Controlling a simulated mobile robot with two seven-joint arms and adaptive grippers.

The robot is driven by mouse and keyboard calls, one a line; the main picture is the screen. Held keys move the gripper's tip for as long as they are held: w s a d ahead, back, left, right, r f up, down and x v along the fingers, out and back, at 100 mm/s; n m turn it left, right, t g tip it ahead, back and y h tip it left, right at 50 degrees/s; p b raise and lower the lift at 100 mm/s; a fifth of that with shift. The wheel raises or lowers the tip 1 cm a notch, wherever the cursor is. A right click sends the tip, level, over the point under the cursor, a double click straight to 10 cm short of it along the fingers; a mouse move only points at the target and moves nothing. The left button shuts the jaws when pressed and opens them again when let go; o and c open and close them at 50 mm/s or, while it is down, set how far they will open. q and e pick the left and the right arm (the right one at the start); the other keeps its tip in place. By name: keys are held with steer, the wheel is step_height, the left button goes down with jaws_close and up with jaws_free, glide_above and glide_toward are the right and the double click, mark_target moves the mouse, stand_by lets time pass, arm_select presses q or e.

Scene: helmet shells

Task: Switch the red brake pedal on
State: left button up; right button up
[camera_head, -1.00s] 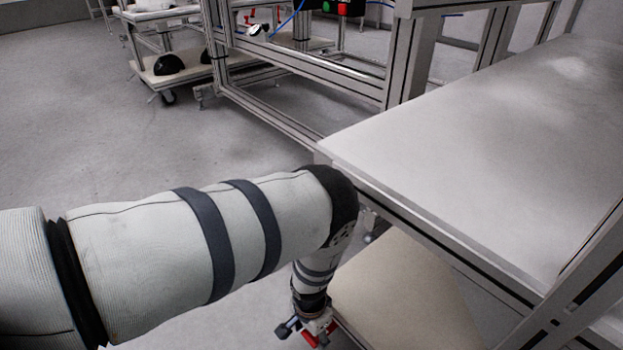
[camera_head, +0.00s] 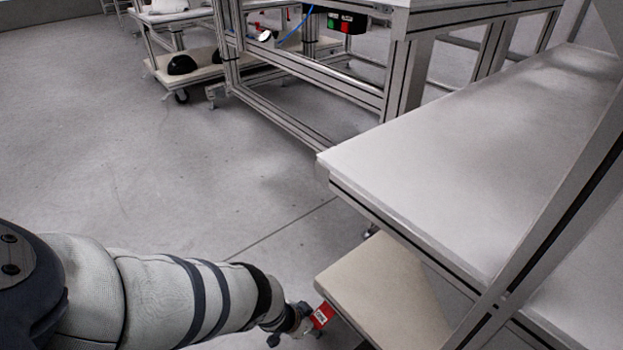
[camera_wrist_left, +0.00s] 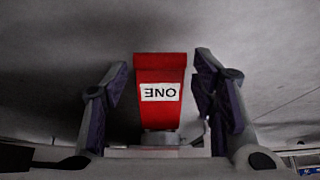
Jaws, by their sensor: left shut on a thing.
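The red brake pedal (camera_head: 321,315) shows low in the head view, beside the lower shelf of the bench and at the end of my left arm. In the left wrist view the red pedal (camera_wrist_left: 161,72) stands in the middle, with a white label whose dark letters read upside down as ONE. A grey mount shows at its base. My left gripper (camera_head: 298,321) is at the pedal. In the left wrist view its dark fingers (camera_wrist_left: 162,80) stand on either side of the pedal, and the gripper is shut on it. My right gripper is not in view.
A white-topped bench (camera_head: 430,170) with a pale lower shelf (camera_head: 385,290) fills the right side. A metal frame (camera_head: 300,100) with a green and red button box (camera_head: 340,22) stands behind. A cart (camera_head: 190,72) with black helmet shells is further back. Grey floor is open at left.

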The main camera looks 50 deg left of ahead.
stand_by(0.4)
arm_select(q)
steer(key=o, duration=1.4)
steer(key=shift+c, duration=0.2)
steer(key=shift+s+a+r, duration=0.15)
steer(key=shift+r, duration=0.15)
steer(key=v, duration=1.1)
steer(key=shift+s+r, duration=0.1)
